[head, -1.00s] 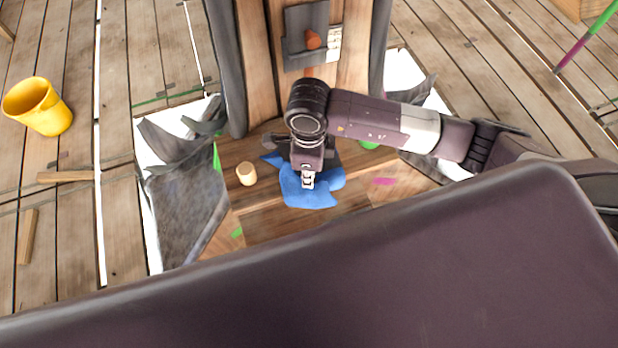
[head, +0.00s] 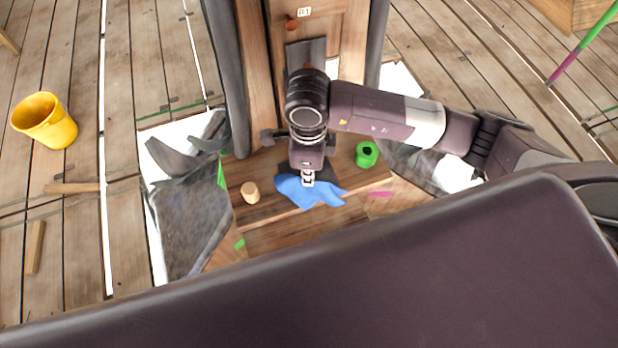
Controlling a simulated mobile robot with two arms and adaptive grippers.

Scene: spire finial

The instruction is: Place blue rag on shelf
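The blue rag (head: 318,193) is crumpled under my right gripper (head: 308,181) at the middle of the head view. It appears pinched at its top, with loose folds to the left and right. The gripper points down over the wooden ledge (head: 272,208) at the foot of the post, and its fingertips are mostly hidden. I cannot tell whether the rag touches the ledge. My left gripper is not in view.
A small tan wooden piece (head: 251,193) stands on the ledge left of the rag. The wooden post (head: 262,75) rises behind. A yellow bucket (head: 45,120) stands far left on the plank floor.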

